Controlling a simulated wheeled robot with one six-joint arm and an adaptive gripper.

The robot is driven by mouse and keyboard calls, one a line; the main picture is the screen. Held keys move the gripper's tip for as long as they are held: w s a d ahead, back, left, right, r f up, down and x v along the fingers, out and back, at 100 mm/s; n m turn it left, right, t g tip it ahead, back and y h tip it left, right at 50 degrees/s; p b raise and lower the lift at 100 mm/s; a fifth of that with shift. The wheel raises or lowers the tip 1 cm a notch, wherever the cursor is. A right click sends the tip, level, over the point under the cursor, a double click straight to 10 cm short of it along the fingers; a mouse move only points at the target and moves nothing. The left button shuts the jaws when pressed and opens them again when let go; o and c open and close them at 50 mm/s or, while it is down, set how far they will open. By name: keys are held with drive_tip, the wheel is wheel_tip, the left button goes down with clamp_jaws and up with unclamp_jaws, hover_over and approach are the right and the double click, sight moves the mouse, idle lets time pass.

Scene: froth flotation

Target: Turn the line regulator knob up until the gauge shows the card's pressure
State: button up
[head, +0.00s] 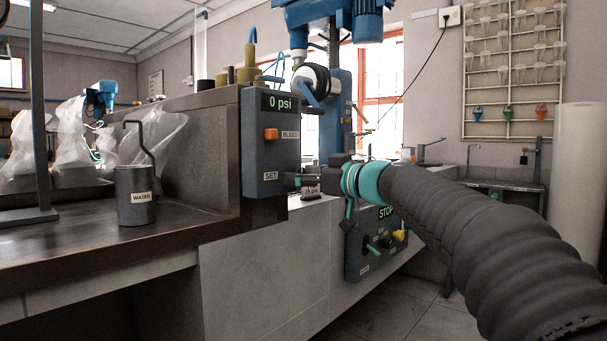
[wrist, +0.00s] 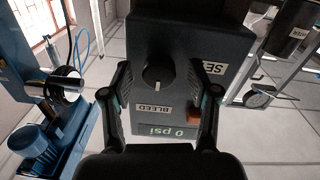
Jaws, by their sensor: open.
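The regulator box (head: 270,143) is dark blue-grey and stands at the end of the bench. Its gauge display (head: 279,102) reads 0 psi, and it shows upside down in the wrist view (wrist: 172,132). The round dark knob (wrist: 157,78) with a pale pointer mark is on the box's face, near the SET label (wrist: 213,68). My gripper (head: 296,180) is at the box's lower right edge in the head view, which hides the knob. In the wrist view its open fingers stand either side of the knob, apart from it. A small card (head: 311,191) shows psi; its number is hard to read.
An orange BLEED button (head: 271,134) sits on the box above the knob's level. A panel with STOP and several levers (head: 372,250) is below my gripper. A WATER can (head: 136,195) stands on the bench at left. Blue machinery (head: 338,110) rises behind.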

drive_tip(key=shift+c, duration=0.3)
clamp_jaws()
